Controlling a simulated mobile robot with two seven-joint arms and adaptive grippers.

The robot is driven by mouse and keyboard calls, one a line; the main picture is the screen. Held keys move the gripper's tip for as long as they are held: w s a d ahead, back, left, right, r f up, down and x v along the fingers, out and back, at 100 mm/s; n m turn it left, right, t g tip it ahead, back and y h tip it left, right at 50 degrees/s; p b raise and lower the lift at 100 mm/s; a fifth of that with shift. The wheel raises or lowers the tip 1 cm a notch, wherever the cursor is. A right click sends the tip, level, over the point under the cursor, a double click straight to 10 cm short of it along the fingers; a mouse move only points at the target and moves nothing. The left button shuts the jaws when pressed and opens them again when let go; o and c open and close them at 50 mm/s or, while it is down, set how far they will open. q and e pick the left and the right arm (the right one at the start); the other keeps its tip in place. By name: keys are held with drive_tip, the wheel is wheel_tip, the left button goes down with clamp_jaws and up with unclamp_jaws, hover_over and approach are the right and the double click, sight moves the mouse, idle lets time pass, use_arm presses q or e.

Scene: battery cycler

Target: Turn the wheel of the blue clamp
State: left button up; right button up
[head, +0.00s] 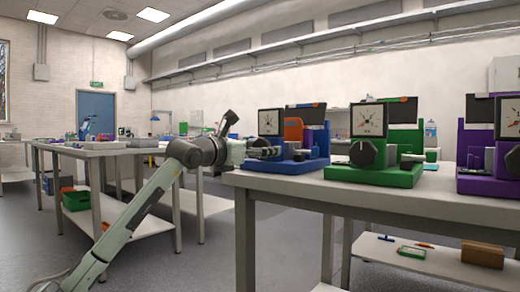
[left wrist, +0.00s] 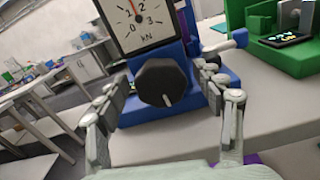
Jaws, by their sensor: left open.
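The blue clamp (head: 312,163) stands at the left end of the near table, with a square white dial (head: 269,122) on its front. In the left wrist view the blue clamp (left wrist: 187,101) shows its kN dial (left wrist: 142,20) above a black knobbed wheel (left wrist: 162,82) with a white mark pointing down. My left gripper (head: 270,152) reaches the clamp's front from the left and hides the wheel in the head view. In the left wrist view the left gripper (left wrist: 160,86) is open, one finger each side of the wheel. I cannot tell whether the fingers touch it. My right gripper is not in view.
A green clamp (head: 374,174) and a purple clamp (head: 480,184) stand to the right on the same table (head: 300,190). A lower shelf (head: 425,264) holds a brown box (head: 482,253). Another table (head: 95,151) stands behind on the left, with open floor between.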

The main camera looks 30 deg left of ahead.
use_arm(q)
drive_tip(key=shift+s, duration=0.1)
drive_tip(key=shift+s+a+f, duration=0.1)
drive_tip(key=shift+s, duration=0.25)
drive_tip(key=s, duration=1.1)
drive_tip(key=shift+a, duration=0.35)
